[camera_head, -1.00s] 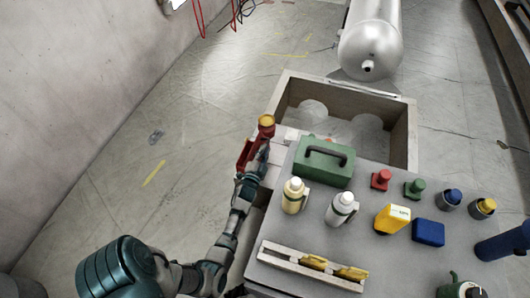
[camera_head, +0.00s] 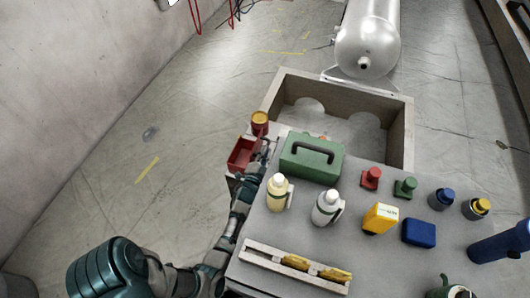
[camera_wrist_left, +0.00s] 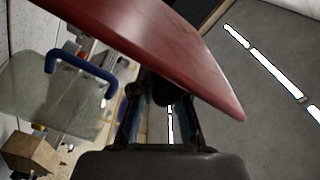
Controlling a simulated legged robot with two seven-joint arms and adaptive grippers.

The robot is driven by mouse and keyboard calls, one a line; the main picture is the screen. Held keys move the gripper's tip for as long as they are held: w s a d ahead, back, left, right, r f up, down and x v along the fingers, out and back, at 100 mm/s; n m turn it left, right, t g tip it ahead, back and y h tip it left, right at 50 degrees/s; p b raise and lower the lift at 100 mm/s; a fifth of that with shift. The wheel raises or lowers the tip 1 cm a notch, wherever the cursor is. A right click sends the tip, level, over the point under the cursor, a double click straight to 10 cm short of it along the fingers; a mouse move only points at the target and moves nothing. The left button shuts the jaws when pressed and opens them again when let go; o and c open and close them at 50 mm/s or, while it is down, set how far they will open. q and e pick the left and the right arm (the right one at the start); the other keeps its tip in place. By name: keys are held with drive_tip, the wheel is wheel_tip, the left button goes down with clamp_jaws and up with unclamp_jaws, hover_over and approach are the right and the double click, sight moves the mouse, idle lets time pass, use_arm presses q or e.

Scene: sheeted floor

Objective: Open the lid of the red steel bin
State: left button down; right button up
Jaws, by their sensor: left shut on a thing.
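The red steel bin (camera_head: 241,153) stands at the left edge of the grey table in the head view. Its squared red rim and a darker recess show, so its top looks at least partly open. My left gripper (camera_head: 266,149) is at the bin's right side, between it and the green case. In the left wrist view, a wide red panel (camera_wrist_left: 150,40), seemingly the lid, crosses the top of the picture. The left gripper's fingers (camera_wrist_left: 163,98) are shut on its lower edge. The exact grip point is hidden under the panel. My right gripper is out of view.
A red container with an orange-yellow top (camera_head: 260,121) stands just behind the bin. The green case (camera_head: 311,158) and a cream bottle (camera_head: 278,192) stand close to my left arm. Several other items cover the table. The floor to the left (camera_head: 110,180) is clear.

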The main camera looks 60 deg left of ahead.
use_arm(q)
drive_tip(key=shift+w+d, duration=0.1)
drive_tip(key=c, duration=1.2)
unclamp_jaws()
drive_tip(key=shift+f, duration=0.1)
drive_tip(key=v, duration=1.2)
